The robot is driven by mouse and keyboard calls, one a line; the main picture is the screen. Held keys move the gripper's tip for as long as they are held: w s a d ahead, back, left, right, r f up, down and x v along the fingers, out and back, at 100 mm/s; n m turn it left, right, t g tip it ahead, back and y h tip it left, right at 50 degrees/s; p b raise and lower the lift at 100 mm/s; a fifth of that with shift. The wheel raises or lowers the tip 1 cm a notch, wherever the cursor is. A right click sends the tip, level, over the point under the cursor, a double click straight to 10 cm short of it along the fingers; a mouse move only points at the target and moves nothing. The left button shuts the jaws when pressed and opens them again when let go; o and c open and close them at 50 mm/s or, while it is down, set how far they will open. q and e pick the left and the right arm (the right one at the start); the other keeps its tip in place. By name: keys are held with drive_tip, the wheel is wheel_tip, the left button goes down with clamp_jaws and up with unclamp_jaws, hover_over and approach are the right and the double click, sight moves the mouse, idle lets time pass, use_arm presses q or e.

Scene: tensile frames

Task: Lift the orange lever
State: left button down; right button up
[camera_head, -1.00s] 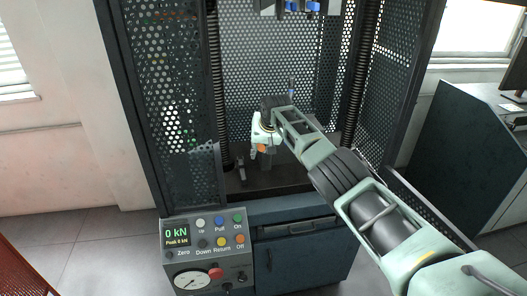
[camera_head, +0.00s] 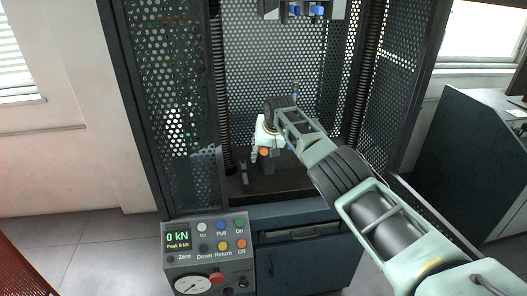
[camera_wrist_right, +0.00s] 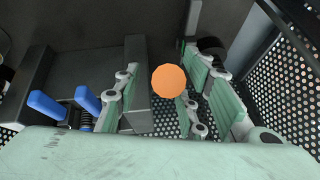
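The orange lever end (camera_head: 264,152) shows as a small round knob low inside the test frame, just below my right gripper (camera_head: 267,140). In the right wrist view the orange knob (camera_wrist_right: 168,82) lies in the gap between the green-padded fingers of my right gripper (camera_wrist_right: 157,80). The fingers stand apart on either side of it, and a gap shows on its left side. I cannot tell whether the right finger touches it. The lever's shaft is hidden behind the knob. My left gripper is not in view.
Blue handles (camera_wrist_right: 62,104) show at the left in the wrist view. Perforated side screens (camera_head: 175,100) and dark screw columns (camera_head: 218,90) flank the workspace. An upper fixture with blue parts (camera_head: 305,10) hangs above. The control box (camera_head: 208,255) stands in front, reading 0 kN.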

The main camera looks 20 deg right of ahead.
drive_tip(key=shift+a+r, duration=0.1)
drive_tip(key=shift+a, duration=0.05)
drive_tip(key=shift+s+r, duration=0.2)
drive_tip(key=shift+r, duration=0.35)
drive_tip(key=v, duration=1)
drive_tip(key=shift+s+r, duration=0.2)
drive_tip(key=shift+s, duration=0.15)
